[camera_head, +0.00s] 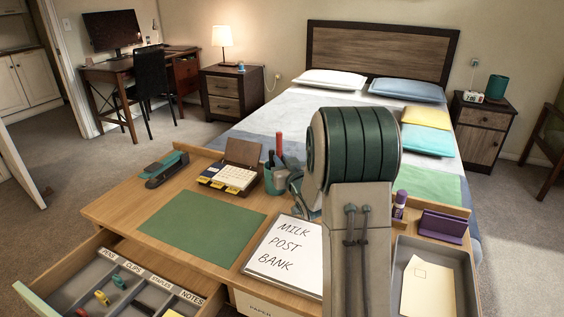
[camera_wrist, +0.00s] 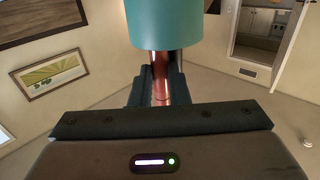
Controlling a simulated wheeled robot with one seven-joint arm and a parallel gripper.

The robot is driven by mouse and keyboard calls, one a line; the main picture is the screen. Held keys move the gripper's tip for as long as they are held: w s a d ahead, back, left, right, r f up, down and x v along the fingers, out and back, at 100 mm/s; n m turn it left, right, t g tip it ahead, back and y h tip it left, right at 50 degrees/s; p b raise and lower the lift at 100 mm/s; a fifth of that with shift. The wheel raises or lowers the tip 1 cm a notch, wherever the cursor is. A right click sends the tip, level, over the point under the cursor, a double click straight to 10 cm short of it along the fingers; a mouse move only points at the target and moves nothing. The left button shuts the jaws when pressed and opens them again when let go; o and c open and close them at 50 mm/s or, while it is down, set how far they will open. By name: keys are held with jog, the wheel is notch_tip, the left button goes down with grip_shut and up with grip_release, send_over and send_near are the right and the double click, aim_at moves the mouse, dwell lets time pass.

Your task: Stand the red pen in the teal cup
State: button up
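The teal cup (camera_head: 274,181) stands on the desk toward the back, left of my arm. The red pen (camera_head: 279,144) rises upright above its rim, with darker pens or finger parts close by that I cannot separate. In the wrist view the cup (camera_wrist: 163,24) fills the top middle and its wall hides part of the red pen (camera_wrist: 160,77). My gripper (camera_wrist: 159,88) has its dark fingers close on both sides of the pen and looks shut on it. Whether the pen's lower end touches the cup's bottom is hidden. In the head view my arm hides much of the gripper.
A green blotter (camera_head: 202,226) and a note board (camera_head: 288,252) lie in front. A purple holder (camera_head: 444,226) and a grey tray (camera_head: 462,262) are at right. The labelled drawer (camera_head: 78,284) is open.

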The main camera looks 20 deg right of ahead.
jog(key=o, duration=0.5)
jog(key=s, duration=1.3)
jog(key=shift+s, duration=0.4)
